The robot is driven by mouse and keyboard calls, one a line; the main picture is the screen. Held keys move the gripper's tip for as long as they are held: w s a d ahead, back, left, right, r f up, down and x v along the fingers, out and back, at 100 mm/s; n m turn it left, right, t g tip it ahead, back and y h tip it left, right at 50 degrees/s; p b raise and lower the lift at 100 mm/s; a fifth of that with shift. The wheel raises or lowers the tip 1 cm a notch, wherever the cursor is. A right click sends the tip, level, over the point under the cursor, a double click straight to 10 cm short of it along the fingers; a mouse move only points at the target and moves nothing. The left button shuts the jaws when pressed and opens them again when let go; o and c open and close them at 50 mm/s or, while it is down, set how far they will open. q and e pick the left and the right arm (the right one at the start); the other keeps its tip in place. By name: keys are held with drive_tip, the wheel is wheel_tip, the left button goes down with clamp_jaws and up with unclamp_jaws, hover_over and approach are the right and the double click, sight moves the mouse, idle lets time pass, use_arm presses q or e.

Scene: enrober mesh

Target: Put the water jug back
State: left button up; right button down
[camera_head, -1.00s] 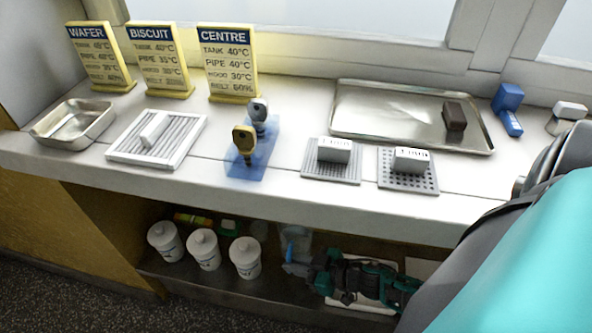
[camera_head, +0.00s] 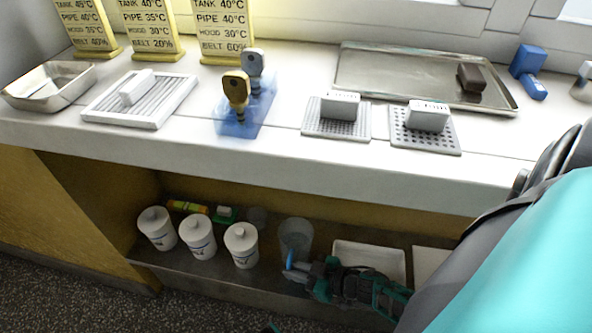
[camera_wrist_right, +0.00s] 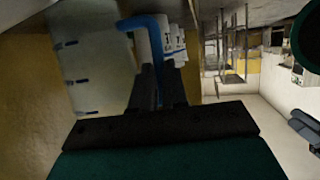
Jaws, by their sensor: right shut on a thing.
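The water jug (camera_head: 297,236) is clear and upright, with a blue handle. It is at the lower shelf (camera_head: 190,278), right of the white tubs; I cannot tell whether its base touches the shelf. My right gripper (camera_head: 291,265) is shut on the blue handle, at the jug's near side. In the right wrist view the jug's clear wall with dark marks (camera_wrist_right: 88,70) fills the left, and the blue handle (camera_wrist_right: 152,36) runs to between my right fingers (camera_wrist_right: 158,88). My left gripper is out of view.
Several white lidded tubs (camera_head: 200,240) stand left of the jug. A white tray (camera_head: 372,252) lies to its right, behind my right arm. A green item (camera_head: 224,215) and a yellow-orange one (camera_head: 187,206) lie behind the tubs. The counter (camera_head: 270,154) overhangs the shelf.

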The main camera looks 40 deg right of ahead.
drive_tip(key=c, duration=1.5)
unclamp_jaws()
drive_tip(key=shift+f, duration=0.1)
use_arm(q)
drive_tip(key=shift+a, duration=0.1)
use_arm(e)
drive_tip(key=o, duration=0.4)
drive_tip(key=shift+c, duration=0.2)
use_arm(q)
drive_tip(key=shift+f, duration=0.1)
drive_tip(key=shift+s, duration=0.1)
use_arm(e)
drive_tip(key=shift+s+d+r, duration=0.1)
drive_tip(key=shift+s+r, duration=0.05)
drive_tip(key=shift+r, duration=0.15)
use_arm(q)
drive_tip(key=p, duration=0.2)
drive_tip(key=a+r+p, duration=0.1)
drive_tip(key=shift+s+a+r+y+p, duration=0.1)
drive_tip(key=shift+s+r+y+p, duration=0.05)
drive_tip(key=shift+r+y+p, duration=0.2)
use_arm(e)
drive_tip(key=v, duration=1.1)
drive_tip(key=shift+s, duration=0.25)
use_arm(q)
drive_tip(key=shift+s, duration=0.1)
use_arm(e)
drive_tip(key=shift+s+d+r, duration=0.1)
drive_tip(key=shift+d, duration=0.05)
